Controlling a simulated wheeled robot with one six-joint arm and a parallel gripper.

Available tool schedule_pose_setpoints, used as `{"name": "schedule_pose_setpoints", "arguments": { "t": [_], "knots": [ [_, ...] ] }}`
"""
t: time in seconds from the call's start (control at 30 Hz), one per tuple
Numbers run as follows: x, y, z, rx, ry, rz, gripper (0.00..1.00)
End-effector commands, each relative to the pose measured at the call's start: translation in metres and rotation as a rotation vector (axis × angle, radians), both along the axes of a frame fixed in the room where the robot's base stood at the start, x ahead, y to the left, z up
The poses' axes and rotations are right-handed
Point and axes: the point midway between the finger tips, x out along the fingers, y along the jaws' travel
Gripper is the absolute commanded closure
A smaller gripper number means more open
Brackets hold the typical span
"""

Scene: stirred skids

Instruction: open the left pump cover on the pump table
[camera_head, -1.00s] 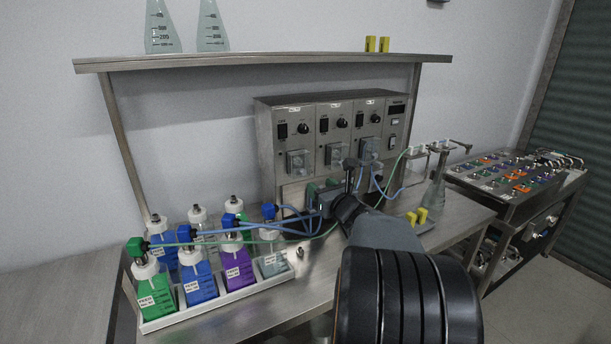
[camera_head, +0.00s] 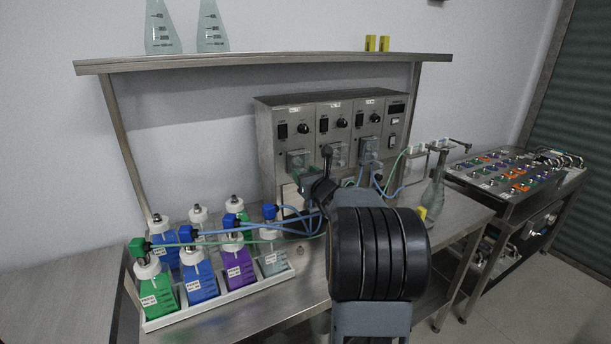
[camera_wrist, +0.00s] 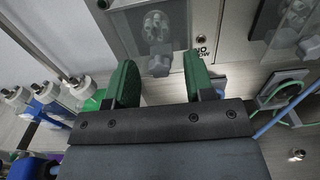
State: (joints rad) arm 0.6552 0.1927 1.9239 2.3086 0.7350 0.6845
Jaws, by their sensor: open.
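The left pump cover (camera_head: 298,160) is a clear box on the lower left of the steel pump unit (camera_head: 270,125). In the wrist view a clear cover (camera_wrist: 178,22) lies over a grey roller head at the top middle, and it appears closed. A grey knob (camera_wrist: 160,64) sits at its lower edge. My gripper (camera_wrist: 160,78) is open, with its two green fingers on either side below the knob. They look empty, and I cannot tell whether they touch the knob. In the head view my gripper (camera_head: 306,188) is just below the left cover, partly hidden by my wrist.
Two more pump covers, the middle one (camera_head: 335,154) and the right one (camera_head: 369,148), are to the right. A white tray (camera_head: 222,303) of capped bottles stands at the front left. Blue and green tubes cross beside my gripper. A flask (camera_head: 433,196) stands at the right.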

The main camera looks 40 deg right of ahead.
Motion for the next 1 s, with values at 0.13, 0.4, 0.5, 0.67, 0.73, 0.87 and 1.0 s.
{"name": "schedule_pose_setpoints", "arguments": {
  "t": [0.13, 0.4, 0.5, 0.67, 0.73, 0.87, 1.0],
  "knots": [
    [-0.0002, 0.0, 0.0, 0.0, 0.0, 0.0, 0.64],
    [-0.0004, 0.0, 0.0, 0.0, 0.0, 0.0, 0.9],
    [-0.0004, 0.0, 0.0, 0.0, 0.0, 0.0, 0.99],
    [-0.0004, 0.0, -0.0001, 0.0, 0.0, 0.0, 1.0],
    [-0.0004, 0.0, -0.0001, 0.0, 0.0, 0.0, 1.0],
    [-0.001, -0.0004, 0.002, 0.001, 0.007, -0.001, 1.0],
    [-0.0038, -0.0019, 0.0083, 0.007, 0.042, -0.005, 1.0]
  ]
}}
